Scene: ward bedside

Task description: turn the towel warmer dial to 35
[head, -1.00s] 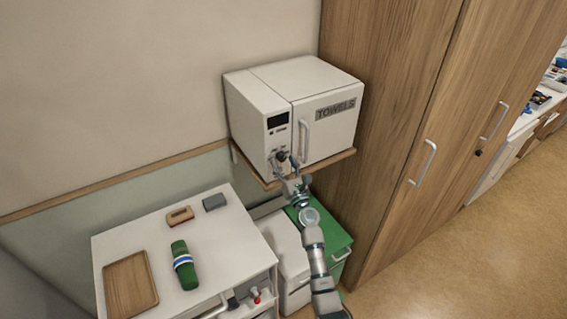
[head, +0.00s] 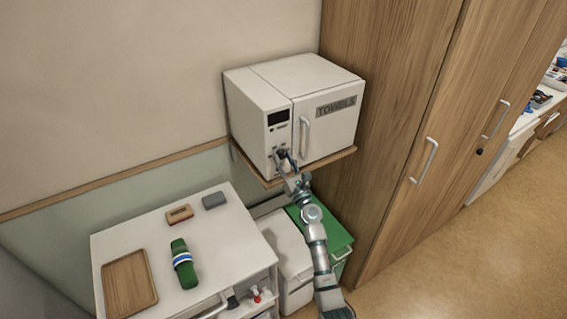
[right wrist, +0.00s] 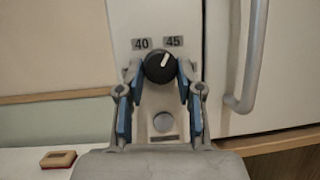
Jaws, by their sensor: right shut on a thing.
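The towel warmer (head: 262,142) is a white box labelled TOWELS on a wooden wall shelf, its door closed. Its dial (right wrist: 155,70) is a round black knob with a white pointer line. The pointer tilts up and slightly right, toward the 45 label (right wrist: 173,41); the 40 label (right wrist: 141,44) is at upper left. No 35 label shows. My right gripper (right wrist: 160,80) is shut on the dial, one blue-padded finger on each side. In the head view my right gripper (head: 284,156) covers most of the dial. My left gripper is not in view.
The warmer's door handle (right wrist: 250,65) is just right of the dial. The shelf edge (head: 320,167) runs below the warmer. A white cart (head: 220,235) with a wooden tray (head: 128,283) and a green rolled item (head: 183,263) stands at lower left. A tall wooden cabinet (head: 400,110) is right.

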